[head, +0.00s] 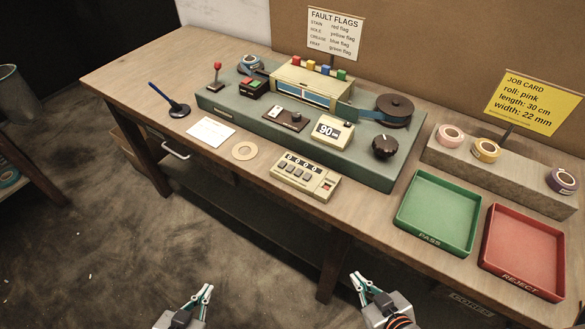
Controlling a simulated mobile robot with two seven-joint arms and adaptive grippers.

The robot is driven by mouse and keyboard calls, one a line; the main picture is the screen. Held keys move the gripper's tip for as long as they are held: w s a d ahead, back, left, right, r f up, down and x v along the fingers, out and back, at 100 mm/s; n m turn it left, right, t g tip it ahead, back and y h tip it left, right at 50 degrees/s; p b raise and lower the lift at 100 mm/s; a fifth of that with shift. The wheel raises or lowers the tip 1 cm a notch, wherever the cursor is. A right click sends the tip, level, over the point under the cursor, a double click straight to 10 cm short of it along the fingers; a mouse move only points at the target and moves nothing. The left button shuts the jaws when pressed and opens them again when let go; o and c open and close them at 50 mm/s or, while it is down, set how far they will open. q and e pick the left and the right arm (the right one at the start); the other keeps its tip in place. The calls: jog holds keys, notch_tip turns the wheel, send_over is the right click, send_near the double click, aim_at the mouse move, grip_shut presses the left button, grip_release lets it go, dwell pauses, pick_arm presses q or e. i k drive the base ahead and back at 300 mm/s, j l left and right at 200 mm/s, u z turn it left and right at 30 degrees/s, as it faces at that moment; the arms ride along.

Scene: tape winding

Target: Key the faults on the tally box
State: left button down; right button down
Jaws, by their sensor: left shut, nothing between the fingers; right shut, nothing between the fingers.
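The tally box (304,178) is a beige box near the front edge of the bench, with a row of counter windows that look like zeros and several dark keys below them. A small reddish window or key shows at its right end. My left gripper (207,288) is shut and empty, low in the picture in front of the bench. My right gripper (357,275) is shut and empty, also in front of the bench, below and to the right of the tally box. Both are well apart from the box.
Behind the box, a green machine base (350,165) carries a dial, a "90" display, a dark reel and coloured flags. A green PASS tray (408,222) and red REJECT tray (486,254) lie to the right.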

aim_at(299, 172)
jog(key=j+z, duration=0.1)
jog(key=j, duration=0.8)
jog(key=k+j+z, duration=0.1)
jog(key=j, duration=0.8)
